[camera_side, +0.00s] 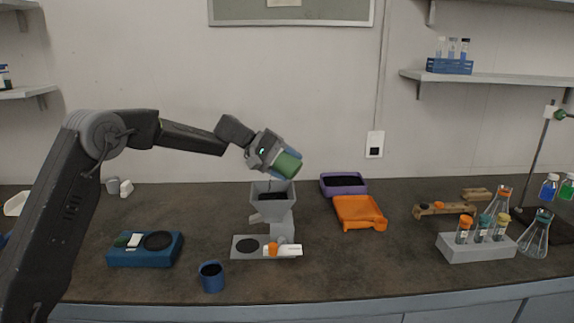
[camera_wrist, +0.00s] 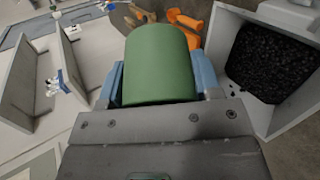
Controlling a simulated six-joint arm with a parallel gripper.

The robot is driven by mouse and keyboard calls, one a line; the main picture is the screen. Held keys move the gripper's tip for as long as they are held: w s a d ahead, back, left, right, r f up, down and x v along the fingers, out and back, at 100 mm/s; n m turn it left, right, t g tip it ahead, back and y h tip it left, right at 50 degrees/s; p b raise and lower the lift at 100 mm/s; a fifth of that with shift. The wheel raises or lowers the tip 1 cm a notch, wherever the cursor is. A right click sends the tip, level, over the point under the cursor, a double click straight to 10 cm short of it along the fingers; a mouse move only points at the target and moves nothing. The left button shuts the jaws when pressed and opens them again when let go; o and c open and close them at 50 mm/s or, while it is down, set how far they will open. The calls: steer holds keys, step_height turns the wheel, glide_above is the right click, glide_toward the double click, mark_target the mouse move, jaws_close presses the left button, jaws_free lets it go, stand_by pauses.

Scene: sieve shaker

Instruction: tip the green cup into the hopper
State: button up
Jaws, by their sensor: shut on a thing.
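The green cup (camera_side: 286,164) is held tilted in my gripper (camera_side: 284,160), above the hopper (camera_side: 272,200). In the side view the cup's lower end sits just over the hopper's upper right part. In the wrist view the green cup (camera_wrist: 160,66) lies between the blue fingers of my gripper (camera_wrist: 161,80), and its mouth is hidden. The hopper (camera_wrist: 228,40) shows at the right of the wrist view, with dark grains inside. The hopper stands on a grey machine with a flat base plate (camera_side: 240,253).
A blue cup (camera_side: 211,278) with dark contents stands in front. A blue scale (camera_side: 118,255) is at left. A purple bin (camera_side: 343,190) and an orange tray (camera_side: 359,213) are right of the hopper. A bottle rack (camera_side: 475,252) and flasks stand farther right.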

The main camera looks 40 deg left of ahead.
stand_by(0.4)
steer(key=shift+a+r+t+h, duration=0.1)
steer(key=shift+r+t+h, duration=0.1)
steer(key=shift+t+h, duration=0.3)
stand_by(0.9)
steer(key=shift+a+r+n+h, duration=0.1)
steer(key=shift+r+n+h, duration=0.15)
steer(key=shift+h, duration=0.45)
stand_by(0.4)
stand_by(0.4)
steer(key=shift+s+a+r+n+t+h, duration=0.1)
steer(key=shift+n+t+h, duration=0.15)
steer(key=shift+t+h, duration=0.3)
stand_by(0.8)
steer(key=shift+a+r+h, duration=0.15)
steer(key=shift+h, duration=0.4)
